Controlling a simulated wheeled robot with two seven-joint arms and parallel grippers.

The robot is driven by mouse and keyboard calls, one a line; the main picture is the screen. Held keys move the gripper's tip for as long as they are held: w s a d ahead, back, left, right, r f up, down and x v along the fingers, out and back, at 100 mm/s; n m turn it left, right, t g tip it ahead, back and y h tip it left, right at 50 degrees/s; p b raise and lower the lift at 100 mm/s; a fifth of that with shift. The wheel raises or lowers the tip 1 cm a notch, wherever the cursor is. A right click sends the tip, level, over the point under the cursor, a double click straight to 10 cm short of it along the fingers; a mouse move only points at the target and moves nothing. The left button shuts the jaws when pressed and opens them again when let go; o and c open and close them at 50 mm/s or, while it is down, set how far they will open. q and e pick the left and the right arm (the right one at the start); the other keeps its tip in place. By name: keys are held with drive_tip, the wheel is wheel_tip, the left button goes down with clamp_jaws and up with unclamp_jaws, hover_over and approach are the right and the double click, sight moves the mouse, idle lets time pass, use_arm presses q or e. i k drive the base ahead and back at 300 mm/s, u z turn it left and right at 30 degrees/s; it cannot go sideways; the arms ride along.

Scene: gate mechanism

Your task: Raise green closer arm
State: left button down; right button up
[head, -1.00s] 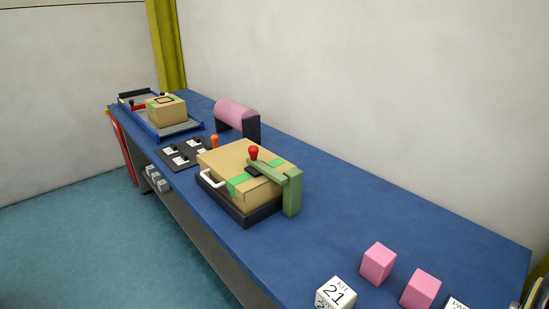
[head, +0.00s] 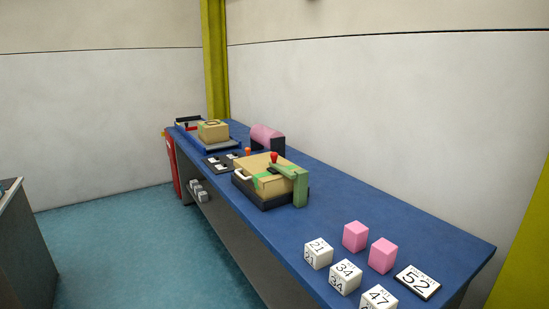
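The green closer arm (head: 285,171) lies across the top of a tan box (head: 256,168) at the middle of the blue table. It runs from a green post (head: 300,188) at the box's right side, and a red knob (head: 274,156) stands up on it. The arm looks lowered, close to the lid. The box sits in a dark tray (head: 264,199) with a white handle (head: 243,174) at its left. Neither of my grippers shows in the head view.
The blue table (head: 350,195) runs from back left to front right. Two pink blocks (head: 355,236), several white numbered cubes (head: 318,253) and a "52" plate (head: 418,282) occupy its near end. A second tan box (head: 213,130) and a pink roller (head: 266,136) stand farther back. Floor (head: 130,250) is open at left.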

sight(276, 168)
drive_tip(key=u, duration=0.75)
drive_tip(key=i, duration=0.65)
drive_tip(key=u, duration=0.5)
drive_tip(key=i, duration=0.85)
drive_tip(key=z, duration=0.5)
